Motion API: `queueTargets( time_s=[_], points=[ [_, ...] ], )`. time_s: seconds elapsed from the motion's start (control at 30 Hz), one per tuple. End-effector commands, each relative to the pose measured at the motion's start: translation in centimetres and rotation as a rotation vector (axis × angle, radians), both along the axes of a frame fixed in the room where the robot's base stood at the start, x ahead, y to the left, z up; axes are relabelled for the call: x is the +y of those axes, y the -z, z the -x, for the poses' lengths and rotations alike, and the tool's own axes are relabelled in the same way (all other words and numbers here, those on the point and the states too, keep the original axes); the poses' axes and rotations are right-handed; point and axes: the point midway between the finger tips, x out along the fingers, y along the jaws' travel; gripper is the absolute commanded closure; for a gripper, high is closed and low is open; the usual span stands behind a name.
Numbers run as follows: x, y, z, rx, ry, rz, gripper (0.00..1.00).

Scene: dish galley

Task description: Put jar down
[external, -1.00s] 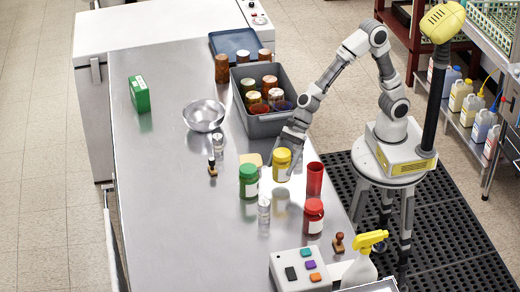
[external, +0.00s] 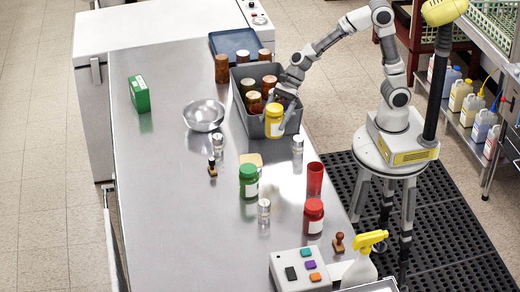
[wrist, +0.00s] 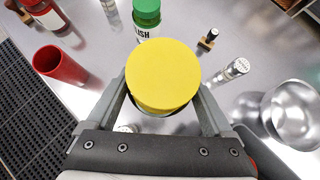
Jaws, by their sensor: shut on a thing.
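The yellow-lidded jar (external: 274,121) is in my gripper (external: 281,103), upright, at the near end of the grey bin (external: 250,127). It looks raised in front of or over the bin's near wall; I cannot tell exactly which. In the wrist view the yellow lid (wrist: 163,75) fills the space between the two fingers (wrist: 163,98), which press its sides. The jar's body is mostly hidden beneath the lid there. The bin holds several brown jars (external: 269,83) with pale or red-brown lids.
A green jar (external: 249,181), a red jar (external: 313,217), a red cup (external: 315,179) and small clear shakers (external: 264,211) stand on the steel counter. A metal bowl (external: 204,115) sits left of the bin. The counter's left side (external: 165,190) is mostly clear.

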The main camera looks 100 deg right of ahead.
Motion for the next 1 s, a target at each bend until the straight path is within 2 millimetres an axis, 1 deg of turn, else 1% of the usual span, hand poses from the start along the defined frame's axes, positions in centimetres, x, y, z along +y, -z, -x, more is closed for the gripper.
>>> queueTargets(
  time_s=[0.03,0.07,0.17,0.2,0.27,0.3,0.37,0.4,0.47,0.5,0.6,0.7,0.8,0.9,1.0],
  points=[
    [-1.8,-1.3,-1.1,-0.004,0.025,-0.001,1.00],
    [-2.8,-1.7,-1.7,-0.005,0.038,-0.003,1.00],
    [-7.1,-3.4,-3.8,-0.009,0.085,-0.006,1.00],
    [-9.1,-4.1,-4.5,-0.011,0.106,-0.006,1.00],
    [-12.1,-4.9,-5.5,-0.012,0.135,-0.006,1.00],
    [-14.1,-5.5,-5.9,-0.012,0.153,-0.007,1.00],
    [-17.1,-6.2,-6.5,-0.011,0.182,-0.006,1.00],
    [-19.1,-6.6,-6.8,-0.011,0.199,-0.005,1.00],
    [-21.9,-7.2,-7.0,-0.009,0.224,-0.004,1.00],
    [-23.6,-7.5,-7.0,-0.009,0.240,-0.002,1.00],
    [-27.2,-8.0,-6.9,-0.006,0.269,0.001,1.00],
    [-29.7,-8.3,-6.7,-0.002,0.289,0.002,1.00],
    [-31.0,-8.4,-6.5,0.000,0.300,0.004,1.00],
    [-31.2,-8.0,-6.9,0.001,0.303,0.004,1.00],
    [-30.0,-7.0,-8.0,0.002,0.301,0.003,1.00]
  ],
)
